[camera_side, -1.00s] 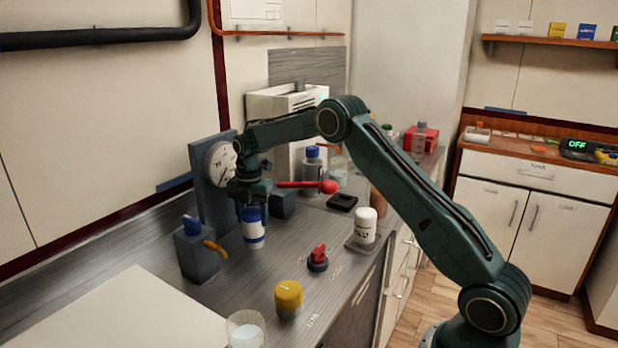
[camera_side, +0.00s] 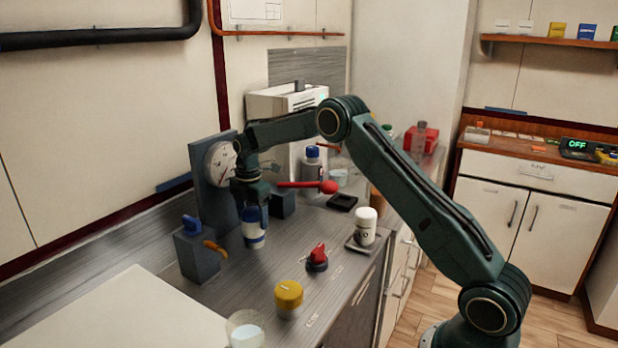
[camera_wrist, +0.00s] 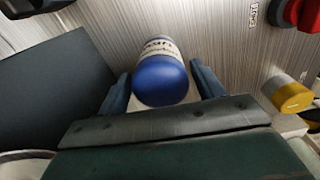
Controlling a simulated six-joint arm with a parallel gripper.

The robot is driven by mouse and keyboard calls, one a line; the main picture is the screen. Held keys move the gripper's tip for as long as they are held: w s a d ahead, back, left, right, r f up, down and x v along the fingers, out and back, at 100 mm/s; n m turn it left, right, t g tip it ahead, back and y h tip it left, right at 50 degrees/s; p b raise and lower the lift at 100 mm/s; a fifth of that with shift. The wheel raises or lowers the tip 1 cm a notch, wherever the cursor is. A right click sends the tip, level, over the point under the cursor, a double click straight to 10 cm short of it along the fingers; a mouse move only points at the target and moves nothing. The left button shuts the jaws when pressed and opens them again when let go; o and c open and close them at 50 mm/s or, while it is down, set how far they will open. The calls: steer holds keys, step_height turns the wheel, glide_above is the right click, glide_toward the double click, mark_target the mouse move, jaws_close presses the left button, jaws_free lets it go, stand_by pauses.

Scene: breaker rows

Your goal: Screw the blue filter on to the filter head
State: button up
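The blue filter (camera_side: 254,241) is a white canister with a blue top and a blue band, upright on the grey counter. In the wrist view its blue end (camera_wrist: 160,82) sits between the two fingers, with narrow gaps at the sides. My gripper (camera_side: 253,213) is around its top from above and open. It also shows in the wrist view (camera_wrist: 162,88). I cannot tell for sure which part is the filter head.
A grey block with a blue knob and orange lever (camera_side: 197,256) stands close left. A red-tipped lever (camera_side: 328,187) reaches right of my wrist. A red knob (camera_side: 317,258), yellow-capped jar (camera_side: 289,297) and white bottle (camera_side: 365,226) stand to the right.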

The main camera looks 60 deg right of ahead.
steer(key=shift+o, duration=0.9)
step_height(320, 180, up, 14)
stand_by(0.3)
